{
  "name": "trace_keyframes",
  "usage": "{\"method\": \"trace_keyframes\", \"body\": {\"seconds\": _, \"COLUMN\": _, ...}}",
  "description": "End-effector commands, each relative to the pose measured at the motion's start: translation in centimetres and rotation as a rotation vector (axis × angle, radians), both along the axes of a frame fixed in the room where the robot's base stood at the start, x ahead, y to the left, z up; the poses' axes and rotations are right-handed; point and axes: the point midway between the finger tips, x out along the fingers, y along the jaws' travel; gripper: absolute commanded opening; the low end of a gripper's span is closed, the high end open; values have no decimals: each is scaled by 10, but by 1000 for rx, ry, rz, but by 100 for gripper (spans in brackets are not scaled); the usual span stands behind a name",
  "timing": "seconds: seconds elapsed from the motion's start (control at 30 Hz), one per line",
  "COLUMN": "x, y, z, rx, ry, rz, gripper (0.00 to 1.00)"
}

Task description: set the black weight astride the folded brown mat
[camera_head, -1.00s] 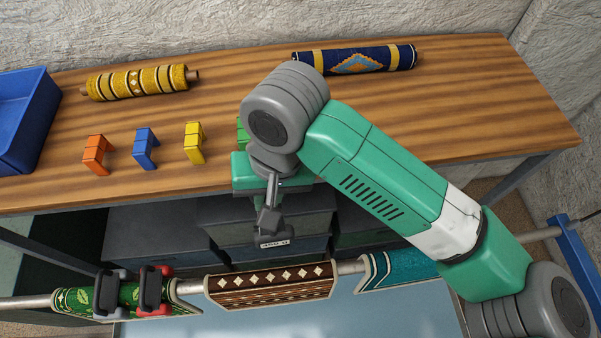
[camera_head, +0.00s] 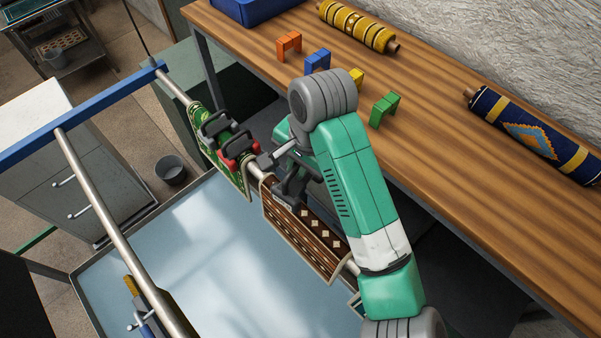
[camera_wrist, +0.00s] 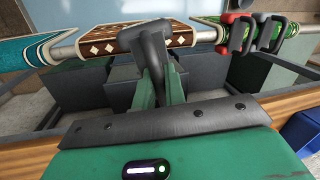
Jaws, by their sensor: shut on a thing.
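The brown mat (camera_head: 318,250) with cream diamonds hangs folded over a metal rail in the head view. It also shows at the top of the wrist view (camera_wrist: 100,42). My gripper (camera_wrist: 161,78) is shut on the black weight (camera_wrist: 146,36), whose dark handle lies between the fingers. In the head view the weight (camera_head: 289,196) overlaps the mat's left part, near the rail. I cannot tell whether it touches the mat. The fingers are largely hidden by my arm in the head view.
A green mat (camera_head: 205,122) on the same rail bears weights with grey (camera_head: 215,127) and red (camera_head: 238,150) parts. A teal mat (camera_wrist: 20,50) hangs on the brown mat's other side. The wooden bench (camera_head: 450,170) holds rolled rugs and coloured brackets. A pale blue basin (camera_head: 200,260) lies below.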

Motion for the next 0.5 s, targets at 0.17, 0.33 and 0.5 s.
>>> {"method": "trace_keyframes", "body": {"seconds": 0.17, "x": 1, "y": -3, "z": -38, "rx": 4, "ry": 1, "rz": -137, "gripper": 0}}
{"method": "trace_keyframes", "body": {"seconds": 0.33, "x": 1, "y": -5, "z": -46, "rx": 0, "ry": -3, "rz": -171, "gripper": 0}}
{"method": "trace_keyframes", "body": {"seconds": 0.5, "x": 1, "y": -5, "z": -48, "rx": -1, "ry": -4, "rz": -169, "gripper": 0}}
